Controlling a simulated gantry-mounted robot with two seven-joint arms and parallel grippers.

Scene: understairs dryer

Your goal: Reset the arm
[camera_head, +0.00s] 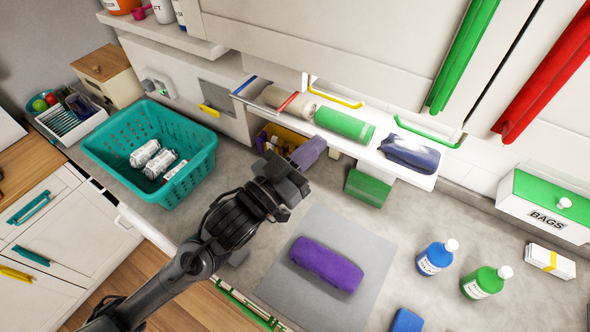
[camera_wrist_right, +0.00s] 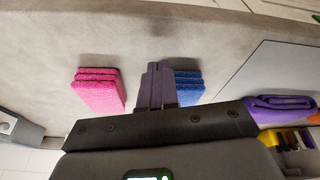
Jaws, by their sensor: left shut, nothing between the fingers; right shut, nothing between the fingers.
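My left gripper (camera_head: 309,151) reaches in from the lower left in the head view, over the counter. Its purple-grey fingers are shut and empty, in front of a small yellow bin (camera_head: 279,136) under the shelf. My right gripper (camera_wrist_right: 155,85) shows only in the right wrist view. Its fingers are together with nothing between them, pointing over the grey counter between a stack of pink cloths (camera_wrist_right: 98,92) and a stack of blue cloths (camera_wrist_right: 188,86). The right arm is out of the head view.
A purple folded towel (camera_head: 326,264) lies on a grey mat (camera_head: 365,238). A teal basket (camera_head: 113,140) with white packets stands left. A shelf (camera_head: 375,125) holds rolled towels. A blue bottle (camera_head: 434,259), a green bottle (camera_head: 484,283) and a bags box (camera_head: 540,220) stand right.

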